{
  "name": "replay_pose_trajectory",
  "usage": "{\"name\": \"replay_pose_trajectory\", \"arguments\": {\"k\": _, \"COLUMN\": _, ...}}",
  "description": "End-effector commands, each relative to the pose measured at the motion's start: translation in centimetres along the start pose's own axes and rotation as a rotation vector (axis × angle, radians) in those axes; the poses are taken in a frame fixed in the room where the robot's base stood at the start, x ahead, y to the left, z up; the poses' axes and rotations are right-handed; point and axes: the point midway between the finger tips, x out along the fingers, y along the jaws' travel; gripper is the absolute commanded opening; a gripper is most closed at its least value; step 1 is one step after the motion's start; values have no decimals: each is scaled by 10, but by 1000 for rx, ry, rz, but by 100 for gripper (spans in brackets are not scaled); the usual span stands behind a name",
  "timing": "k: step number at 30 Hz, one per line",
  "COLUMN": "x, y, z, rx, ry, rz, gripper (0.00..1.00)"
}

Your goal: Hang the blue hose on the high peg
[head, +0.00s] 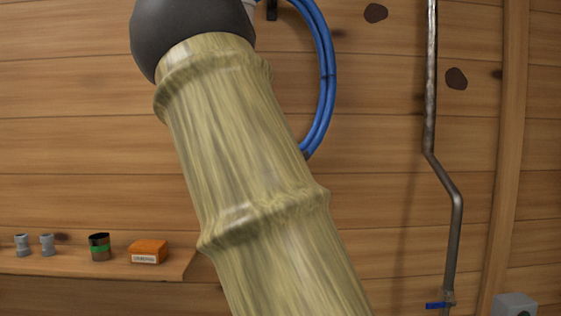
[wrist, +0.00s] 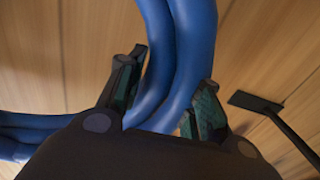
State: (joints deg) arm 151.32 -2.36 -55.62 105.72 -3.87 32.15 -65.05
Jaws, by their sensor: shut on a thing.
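The blue hose (head: 328,75) is a coil of a few loops, partly hidden behind my arm in the head view and cut by the top edge. In the wrist view two strands of the hose (wrist: 182,50) run between the dark fingers of my gripper (wrist: 168,88), which is shut on them. Another part of the hose shows at the lower left of that view. A dark peg with a flat end plate (wrist: 255,102) stands to the right of my gripper, apart from the hose strands. In the head view my gripper is hidden; a small dark piece at the top cannot be identified.
A plank wall is behind everything. A metal pipe (head: 430,90) with a blue-handled valve (head: 437,305) runs down the right. A wooden shelf (head: 100,264) at lower left bears grey fittings (head: 47,245), a green-banded can (head: 99,247) and an orange box (head: 149,251). A grey box (head: 514,305) is lower right.

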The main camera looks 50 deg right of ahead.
Motion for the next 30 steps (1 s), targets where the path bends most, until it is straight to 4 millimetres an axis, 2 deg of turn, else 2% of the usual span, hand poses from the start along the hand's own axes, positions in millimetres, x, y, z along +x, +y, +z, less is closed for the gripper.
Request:
{"name": "replay_pose_trajectory", "arguments": {"k": 19, "x": 11, "y": -23, "z": -2, "rx": 1, "ry": 1, "rz": 5, "gripper": 0}}
{"name": "replay_pose_trajectory", "arguments": {"k": 30, "x": 12, "y": -24, "z": -2, "rx": 1, "ry": 1, "rz": 5, "gripper": 0}}
